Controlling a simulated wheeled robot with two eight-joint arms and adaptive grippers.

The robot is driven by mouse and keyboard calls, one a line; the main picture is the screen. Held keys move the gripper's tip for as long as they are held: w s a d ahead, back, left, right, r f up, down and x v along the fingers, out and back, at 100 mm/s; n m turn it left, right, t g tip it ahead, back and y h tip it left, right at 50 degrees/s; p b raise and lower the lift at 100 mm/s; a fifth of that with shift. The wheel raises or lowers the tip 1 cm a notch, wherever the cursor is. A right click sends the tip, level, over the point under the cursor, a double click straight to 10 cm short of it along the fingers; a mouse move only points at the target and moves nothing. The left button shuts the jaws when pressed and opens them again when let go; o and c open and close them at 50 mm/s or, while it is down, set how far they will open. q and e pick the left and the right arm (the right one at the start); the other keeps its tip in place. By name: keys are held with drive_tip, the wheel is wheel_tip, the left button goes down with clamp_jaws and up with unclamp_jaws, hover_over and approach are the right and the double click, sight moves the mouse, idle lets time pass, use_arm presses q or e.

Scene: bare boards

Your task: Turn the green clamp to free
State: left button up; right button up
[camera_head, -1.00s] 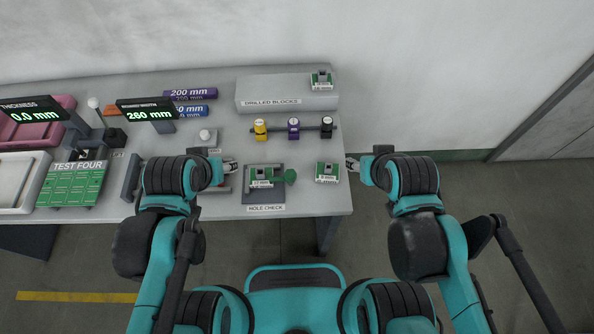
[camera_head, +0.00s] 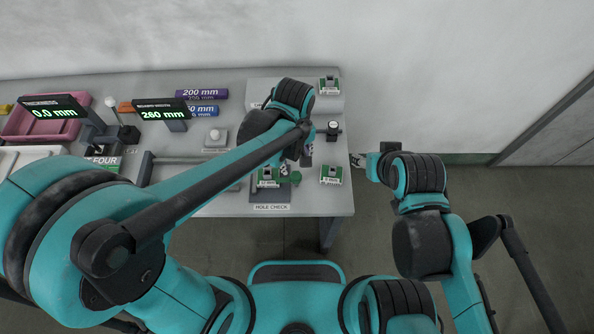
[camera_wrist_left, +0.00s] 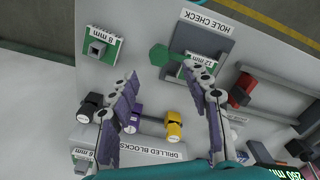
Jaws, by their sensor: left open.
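The green clamp (camera_wrist_left: 159,55) is a flat hexagonal knob beside the board marked 12 mm (camera_wrist_left: 203,65) on the HOLE CHECK plate (camera_wrist_left: 203,40). In the head view its edge shows as a small green patch (camera_head: 295,178). My left gripper (camera_wrist_left: 163,75) is open. In the wrist view its fingertips stand either side of the space just short of the clamp, with nothing between them. In the head view the left gripper (camera_head: 306,156) is just behind the clamp, partly hidden by its own arm. My right gripper (camera_head: 359,160) is beyond the table's right edge; its jaws are too small to read.
A board marked 8 mm (camera_wrist_left: 101,46) lies beside the plate. The DRILLED BLOCKS stand (camera_wrist_left: 150,152) is close too. Readout displays (camera_head: 163,110) stand left.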

sight(297, 176)
use_arm(q)
drive_tip(key=shift+d+f, duration=0.2)
drive_tip(key=shift+f, duration=0.05)
wheel_tip(297, 176, down, 8)
drive_tip(key=b, duration=0.2)
drive_tip(key=shift+r+b, duration=0.2)
drive_tip(key=shift+b, duration=0.15)
clamp_jaws()
